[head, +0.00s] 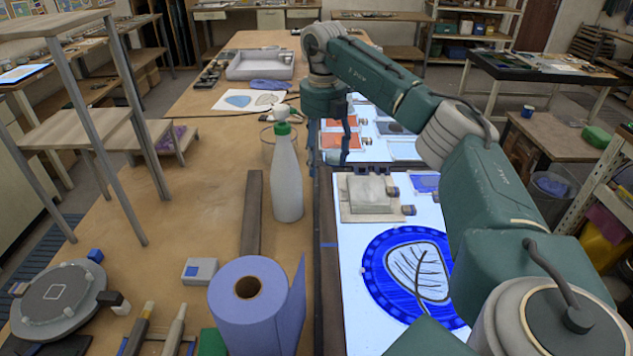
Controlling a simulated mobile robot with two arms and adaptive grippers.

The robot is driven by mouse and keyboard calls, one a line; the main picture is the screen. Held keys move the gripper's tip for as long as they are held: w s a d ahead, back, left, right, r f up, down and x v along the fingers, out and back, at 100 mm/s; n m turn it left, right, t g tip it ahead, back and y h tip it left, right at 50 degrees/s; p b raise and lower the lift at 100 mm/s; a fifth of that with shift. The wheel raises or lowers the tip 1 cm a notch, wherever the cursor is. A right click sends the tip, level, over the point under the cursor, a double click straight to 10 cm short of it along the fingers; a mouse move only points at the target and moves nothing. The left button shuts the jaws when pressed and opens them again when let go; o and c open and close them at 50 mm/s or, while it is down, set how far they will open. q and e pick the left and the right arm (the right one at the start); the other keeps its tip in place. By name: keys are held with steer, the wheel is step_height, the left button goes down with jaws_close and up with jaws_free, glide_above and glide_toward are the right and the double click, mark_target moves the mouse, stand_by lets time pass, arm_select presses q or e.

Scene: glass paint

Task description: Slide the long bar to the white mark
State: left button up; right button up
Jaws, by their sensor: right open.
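A long dark brown bar (252,212) lies on the wooden table, pointing away from me, left of the white bottle. Its near end meets the blue paper roll in the picture. A second long dark strip (326,285) runs along the left edge of the lit panel, with a small blue mark on it. I cannot make out a white mark for certain. My right gripper (332,152) points down over the far part of that strip, open, with nothing seen between its fingers. Whether it touches the strip is unclear. My left gripper is not in view.
A white bottle with a green cap (286,180) stands between the bar and the strip. A blue paper roll (247,305) stands in front. The lit panel (348,300) holds a round blue leaf painting (385,262).

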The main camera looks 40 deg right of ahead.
mark_target(323, 189)
step_height(323, 189, down, 8)
steer(key=shift+s+f+p, duration=0.1)
steer(key=shift+f+p, duration=0.05)
steer(key=shift+p, duration=0.95)
steer(key=shift+f, duration=0.35)
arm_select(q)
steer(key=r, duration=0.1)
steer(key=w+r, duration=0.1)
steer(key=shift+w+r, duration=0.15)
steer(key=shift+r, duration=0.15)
arm_select(e)
steer(key=shift+c, duration=0.5)
